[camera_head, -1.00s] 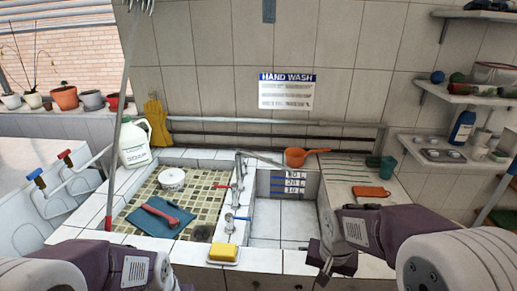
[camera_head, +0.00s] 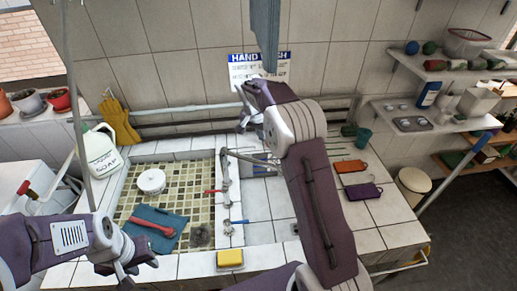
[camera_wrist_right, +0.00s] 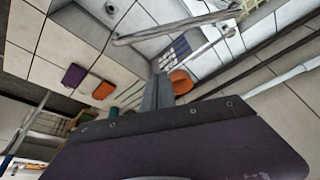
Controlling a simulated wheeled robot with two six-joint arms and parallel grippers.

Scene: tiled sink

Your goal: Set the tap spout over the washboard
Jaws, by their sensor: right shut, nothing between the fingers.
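The metal tap spout (camera_head: 252,158) reaches right from its post on the divider, over the deep basin; my right arm hides part of it. In the right wrist view the spout (camera_wrist_right: 180,28) lies at the top, apart from the fingers. The washboard (camera_head: 345,152), a ribbed ledge with dark grooves, is right of the deep basin; its grooves (camera_wrist_right: 128,94) show left of the fingers in the wrist view. My right gripper (camera_head: 243,124) is shut and empty beyond the spout, near the wall; its fingers (camera_wrist_right: 158,93) show together. My left gripper (camera_head: 124,272) is low at front left, its jaws unclear.
An orange scoop (camera_wrist_right: 182,82) lies close beyond my right fingers. An orange block (camera_head: 349,167) and a purple block (camera_head: 363,192) lie right of the basin. A yellow sponge (camera_head: 230,257) sits in front. Rails (camera_head: 190,125) run along the wall.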

